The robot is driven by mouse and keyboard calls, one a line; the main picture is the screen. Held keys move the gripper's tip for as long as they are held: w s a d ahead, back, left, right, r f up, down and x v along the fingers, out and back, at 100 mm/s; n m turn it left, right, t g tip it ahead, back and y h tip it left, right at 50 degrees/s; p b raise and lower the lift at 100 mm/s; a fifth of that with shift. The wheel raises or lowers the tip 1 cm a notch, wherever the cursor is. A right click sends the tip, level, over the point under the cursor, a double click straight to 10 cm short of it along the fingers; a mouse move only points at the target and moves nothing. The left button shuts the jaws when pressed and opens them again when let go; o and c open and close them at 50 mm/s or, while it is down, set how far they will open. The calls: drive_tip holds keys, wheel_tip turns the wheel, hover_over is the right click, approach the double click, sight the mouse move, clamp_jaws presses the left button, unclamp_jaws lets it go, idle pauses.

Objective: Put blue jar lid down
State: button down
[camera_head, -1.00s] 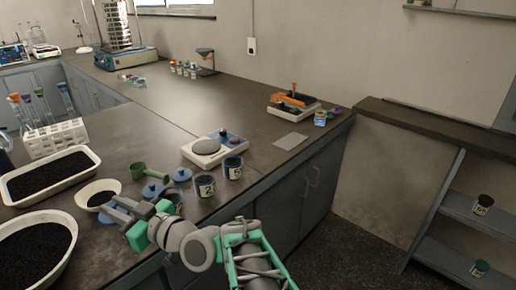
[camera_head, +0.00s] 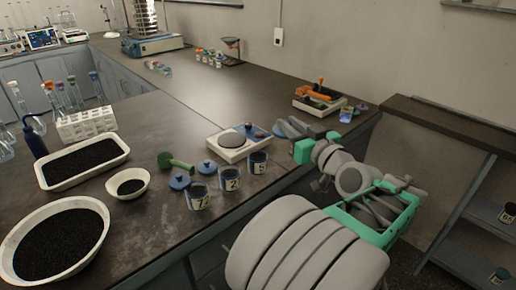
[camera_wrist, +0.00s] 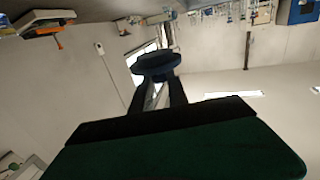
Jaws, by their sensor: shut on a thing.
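My gripper (camera_head: 305,133) is shut on a blue jar lid (camera_head: 285,128). In the wrist view the dark blue lid (camera_wrist: 155,64) sits between the fingertips, with its round knob side partly hidden. In the head view my gripper is at the right of the balance, over the bench's front edge; its height above the top is hard to judge. Two other blue lids, a nearer one (camera_head: 180,182) and a farther one (camera_head: 207,168), lie on the bench beside open jars labelled 2 (camera_head: 230,179) and 5 (camera_head: 258,163) and another jar (camera_head: 198,198).
A white balance (camera_head: 232,151) stands behind the jars. A green scoop (camera_head: 175,162), white trays and bowls of black grains (camera_head: 131,190) fill the left. An orange-topped device (camera_head: 318,98) stands at the back right. Bare bench lies behind the balance.

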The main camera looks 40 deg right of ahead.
drive_tip(key=w+d+f+b, duration=0.1)
drive_tip(key=w+f, duration=1.2)
drive_tip(key=shift+w+d+f, duration=0.2)
drive_tip(key=shift+d+f, duration=0.05)
drive_tip(key=shift+f, duration=0.15)
drive_tip(key=c, duration=1.3)
unclamp_jaws()
drive_tip(key=v, duration=1.2)
drive_tip(key=shift+r, duration=0.4)
